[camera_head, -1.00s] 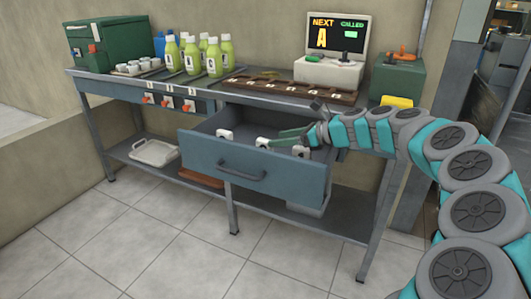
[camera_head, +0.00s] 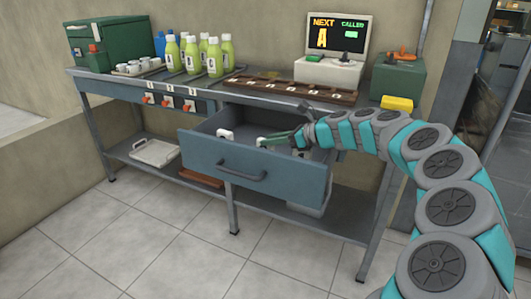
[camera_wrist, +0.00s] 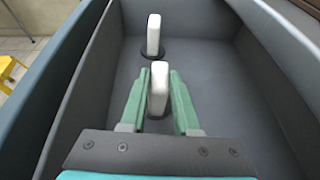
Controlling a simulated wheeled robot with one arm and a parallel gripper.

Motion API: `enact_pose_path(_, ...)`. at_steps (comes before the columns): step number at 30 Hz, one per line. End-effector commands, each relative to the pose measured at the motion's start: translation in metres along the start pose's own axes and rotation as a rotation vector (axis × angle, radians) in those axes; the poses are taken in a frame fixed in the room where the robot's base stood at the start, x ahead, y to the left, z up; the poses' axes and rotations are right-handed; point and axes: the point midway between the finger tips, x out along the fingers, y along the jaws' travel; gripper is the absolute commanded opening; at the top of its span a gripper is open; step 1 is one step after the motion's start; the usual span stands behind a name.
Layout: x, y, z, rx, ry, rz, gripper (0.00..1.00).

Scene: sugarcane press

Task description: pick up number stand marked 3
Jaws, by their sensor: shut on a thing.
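Three small white number stands are in the open drawer (camera_head: 225,163). The left stand (camera_head: 225,134) is upright, and the right stand (camera_head: 301,152) is partly below my arm. My gripper (camera_head: 276,139) is shut on the middle stand (camera_head: 262,142), low inside the drawer. In the wrist view, the green fingers of my gripper (camera_wrist: 158,90) lie on both sides of this white stand (camera_wrist: 159,80). Another white stand (camera_wrist: 153,38) on a dark round base is just beyond it. I cannot read a number on any stand.
The drawer walls close in around my gripper. Above is the counter with a dark slotted rack (camera_head: 290,90), green bottles (camera_head: 214,62), a display (camera_head: 336,37) and a green box (camera_head: 398,80). A yellow object (camera_head: 397,103) is near my arm. Floor in front is clear.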

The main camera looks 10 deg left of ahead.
Motion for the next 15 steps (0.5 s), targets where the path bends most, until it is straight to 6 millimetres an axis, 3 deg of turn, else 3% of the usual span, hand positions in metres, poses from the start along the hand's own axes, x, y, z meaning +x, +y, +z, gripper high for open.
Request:
enact_pose_path(5,0.0,0.0001,0.0,0.0,0.0,0.0,0.0)
enact_pose_path(15,-0.0001,0.0001,0.0002,0.0,0.0,0.0,0.0)
